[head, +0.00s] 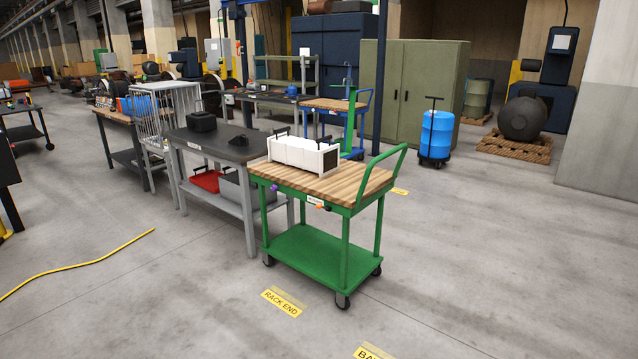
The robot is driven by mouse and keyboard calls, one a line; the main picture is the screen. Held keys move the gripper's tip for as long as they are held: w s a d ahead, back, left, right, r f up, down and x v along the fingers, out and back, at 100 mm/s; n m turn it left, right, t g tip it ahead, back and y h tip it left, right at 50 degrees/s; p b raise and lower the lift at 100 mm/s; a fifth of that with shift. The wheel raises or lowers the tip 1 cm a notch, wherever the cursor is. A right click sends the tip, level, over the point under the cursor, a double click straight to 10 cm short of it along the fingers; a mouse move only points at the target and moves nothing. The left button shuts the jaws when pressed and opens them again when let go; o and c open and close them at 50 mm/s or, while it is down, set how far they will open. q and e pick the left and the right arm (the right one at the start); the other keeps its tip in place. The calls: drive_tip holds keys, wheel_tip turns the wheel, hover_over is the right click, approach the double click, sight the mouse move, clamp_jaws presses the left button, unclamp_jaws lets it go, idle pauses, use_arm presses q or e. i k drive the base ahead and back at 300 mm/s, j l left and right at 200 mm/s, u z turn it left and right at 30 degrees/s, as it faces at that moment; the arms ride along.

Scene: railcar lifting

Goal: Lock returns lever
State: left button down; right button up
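A green cart (318,262) with a wooden top (345,185) stands in the middle of the head view, on small dark wheels. A small purple part (274,187) and a small orange part (321,207) sit on the front edge of its top, with a white label (315,202) between them. Either part could be a lever; they are too small to tell, and so is their position. A white box-like rack (303,153) with a dark end stands on the cart top. Neither of my grippers is in view.
A grey workbench (225,145) stands close behind the cart's left side. A yellow hose (80,264) lies on the floor at left. A yellow "RACK END" floor label (283,301) is in front of the cart. A blue drum (436,135) stands behind. Floor in front and right is clear.

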sight(318, 205)
drive_tip(key=i+j, duration=0.15)
drive_tip(key=i, duration=0.3)
drive_tip(key=i+j+z, duration=0.1)
drive_tip(key=i, duration=0.35)
drive_tip(key=i+j+z, duration=0.1)
drive_tip(key=i+j, duration=0.15)
drive_tip(key=i, duration=0.15)
drive_tip(key=i+j+z, duration=0.35)
drive_tip(key=i+j, duration=0.15)
drive_tip(key=i+j+z, duration=0.2)
drive_tip(key=j, duration=0.25)
drive_tip(key=i+j+z, duration=0.15)
drive_tip(key=j, duration=0.2)
drive_tip(key=i+j+z, duration=0.2)
drive_tip(key=j, duration=0.25)
